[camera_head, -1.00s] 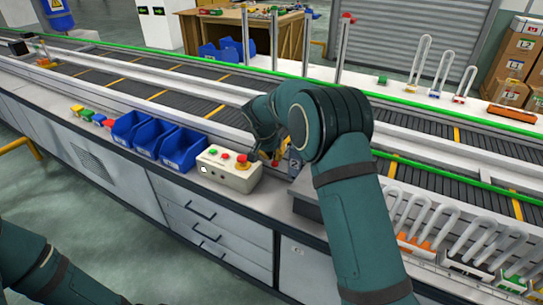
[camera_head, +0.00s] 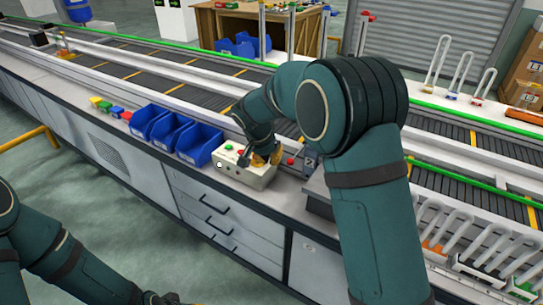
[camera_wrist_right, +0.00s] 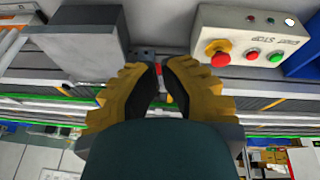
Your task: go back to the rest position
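My right gripper (camera_head: 262,158) has yellow fingers and hangs close to the right end of the white control box (camera_head: 232,171), partly in front of it. In the right wrist view the fingers (camera_wrist_right: 160,72) stand a narrow gap apart with nothing held. The box with its red, green and white buttons shows there at the upper right (camera_wrist_right: 250,38). Its red stop button (camera_wrist_right: 218,54) lies near the right finger. A small device with a red knob (camera_head: 291,161) stands just right of the gripper. My left arm is at the lower left; its gripper is mostly cut off by the bottom edge.
Blue bins (camera_head: 198,145) stand left of the box, with small coloured blocks (camera_head: 112,109) beyond them. A grey block (camera_head: 318,188) stands right of the device. The conveyor (camera_head: 190,88) runs behind. The floor in front of the cabinets is clear.

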